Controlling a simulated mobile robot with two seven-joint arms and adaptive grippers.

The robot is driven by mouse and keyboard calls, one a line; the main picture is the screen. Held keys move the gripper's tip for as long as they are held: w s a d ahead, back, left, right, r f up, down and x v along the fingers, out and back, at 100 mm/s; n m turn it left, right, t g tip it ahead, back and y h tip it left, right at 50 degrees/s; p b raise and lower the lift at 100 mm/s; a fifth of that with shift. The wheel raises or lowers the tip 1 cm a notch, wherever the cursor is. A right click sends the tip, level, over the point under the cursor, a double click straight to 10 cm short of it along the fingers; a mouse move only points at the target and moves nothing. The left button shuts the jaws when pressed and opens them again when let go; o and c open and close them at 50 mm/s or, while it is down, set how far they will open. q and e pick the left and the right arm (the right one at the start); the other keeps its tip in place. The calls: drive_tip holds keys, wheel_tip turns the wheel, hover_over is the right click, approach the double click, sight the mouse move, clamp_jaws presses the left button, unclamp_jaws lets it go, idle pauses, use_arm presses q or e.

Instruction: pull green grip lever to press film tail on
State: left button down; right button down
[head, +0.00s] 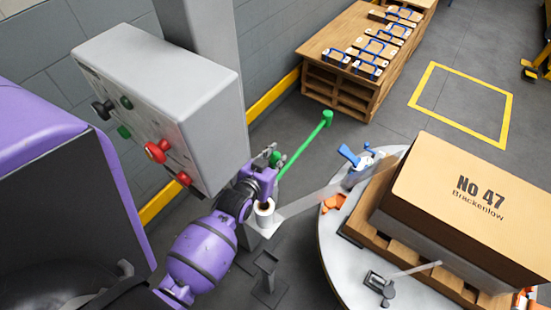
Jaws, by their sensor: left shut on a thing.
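My left gripper (272,160) is purple with grey fingers and is shut on the green grip at the bar's lower left end. The fingers hide part of that grip. A clear film tail (318,189) stretches from near the white film roll (264,208) towards the wrapped load, a cardboard box (475,195) marked No 47 on a pallet. My right gripper is not in view.
A grey control box (160,95) with red and green knobs stands close left of my gripper. The round turntable (335,245) carries the load, with blue (350,156) and orange parts at its edge. Yellow-marked floor (465,100) is clear.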

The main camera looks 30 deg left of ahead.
sight(271, 161)
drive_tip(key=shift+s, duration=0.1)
